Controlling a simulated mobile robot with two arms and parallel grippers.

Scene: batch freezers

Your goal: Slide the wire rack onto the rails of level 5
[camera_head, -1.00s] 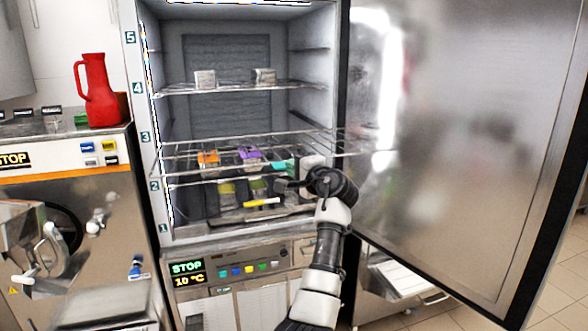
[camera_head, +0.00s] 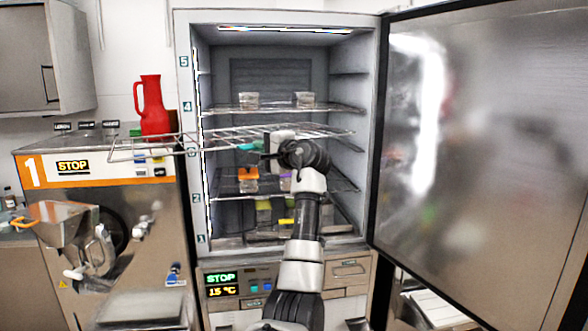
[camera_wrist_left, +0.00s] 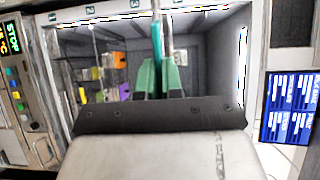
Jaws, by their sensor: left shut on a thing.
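The wire rack (camera_head: 225,137) is held level in front of the open cabinet, at a height between labels 3 and 4. Its left end sticks out past the cabinet's left side, in front of the neighbouring machine. My left gripper (camera_head: 256,147), with teal fingertips, is shut on the rack's front part; in the left wrist view the fingers (camera_wrist_left: 163,70) pinch a thin rod. The level 5 label (camera_head: 184,62) is at the upper left of the cabinet frame, and the space at that level looks empty. My right gripper is not in view.
A shelf at level 4 (camera_head: 335,107) carries two small boxes (camera_head: 249,100). A lower shelf near level 2 holds an orange container (camera_head: 248,174) and others. The open steel door (camera_head: 480,150) stands at the right. A red jug (camera_head: 151,108) stands on the left machine, behind the rack.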

